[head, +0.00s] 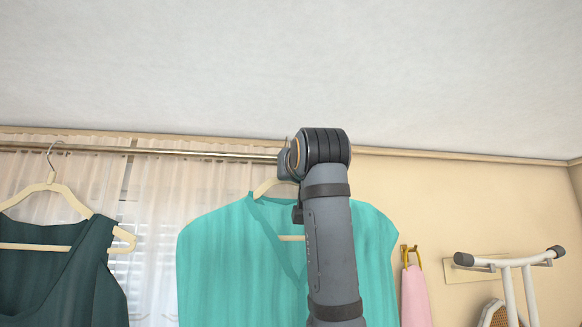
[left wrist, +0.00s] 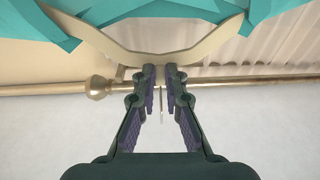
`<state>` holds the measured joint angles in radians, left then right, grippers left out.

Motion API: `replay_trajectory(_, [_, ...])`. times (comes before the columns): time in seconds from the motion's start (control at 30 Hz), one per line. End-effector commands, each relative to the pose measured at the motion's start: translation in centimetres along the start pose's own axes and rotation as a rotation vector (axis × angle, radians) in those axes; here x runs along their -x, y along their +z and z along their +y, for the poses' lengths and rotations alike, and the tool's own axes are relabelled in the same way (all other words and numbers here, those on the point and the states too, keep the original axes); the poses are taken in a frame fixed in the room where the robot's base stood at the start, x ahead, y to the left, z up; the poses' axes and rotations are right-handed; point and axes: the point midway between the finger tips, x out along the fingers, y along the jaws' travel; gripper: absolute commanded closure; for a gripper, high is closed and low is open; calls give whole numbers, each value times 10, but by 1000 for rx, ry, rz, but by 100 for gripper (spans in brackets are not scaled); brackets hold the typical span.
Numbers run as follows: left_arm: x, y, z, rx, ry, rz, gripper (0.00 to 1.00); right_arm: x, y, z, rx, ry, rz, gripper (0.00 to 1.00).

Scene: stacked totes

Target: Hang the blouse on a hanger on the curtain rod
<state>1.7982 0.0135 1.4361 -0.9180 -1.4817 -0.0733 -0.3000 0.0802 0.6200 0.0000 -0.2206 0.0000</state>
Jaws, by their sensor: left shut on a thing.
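The turquoise blouse (head: 225,265) is on a cream hanger (head: 265,187) at the middle of the head view, in front of the curtain. In the left wrist view the hanger (left wrist: 120,52) spans the top, with the blouse (left wrist: 290,30) on it. My left gripper (left wrist: 158,72) is shut on the hanger's neck; a thin piece of hook shows between its fingers. The curtain rod (head: 215,154) runs behind; it also shows in the left wrist view (left wrist: 255,80). My own arm hides the hook in the head view. I cannot tell whether the hook rests on the rod. My right gripper is not in view.
A dark green top (head: 75,275) hangs from the rod at left on another cream hanger (head: 50,186). Sheer curtains (head: 165,195) are behind. A pink cloth (head: 415,295) hangs on a wall hook at right, beside a white-framed ironing board (head: 510,290). The rod's round end (left wrist: 97,87) is close to my gripper.

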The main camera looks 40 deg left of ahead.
Motion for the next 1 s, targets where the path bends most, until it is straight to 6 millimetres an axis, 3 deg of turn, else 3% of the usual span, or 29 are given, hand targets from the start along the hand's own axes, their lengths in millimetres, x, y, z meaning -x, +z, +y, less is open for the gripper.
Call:
replay_trajectory(0.27, [-26, 4, 1, -2, -2, -1, 100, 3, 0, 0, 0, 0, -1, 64])
replay_trajectory(0.5, [-22, 26, 1, 0, 0, 1, 100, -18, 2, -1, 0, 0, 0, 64])
replay_trajectory(0.97, [-21, 30, 1, 0, 0, 1, 100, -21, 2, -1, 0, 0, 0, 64])
replay_trajectory(1.0, [-21, 30, 1, 0, 0, 1, 88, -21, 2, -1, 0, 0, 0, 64])
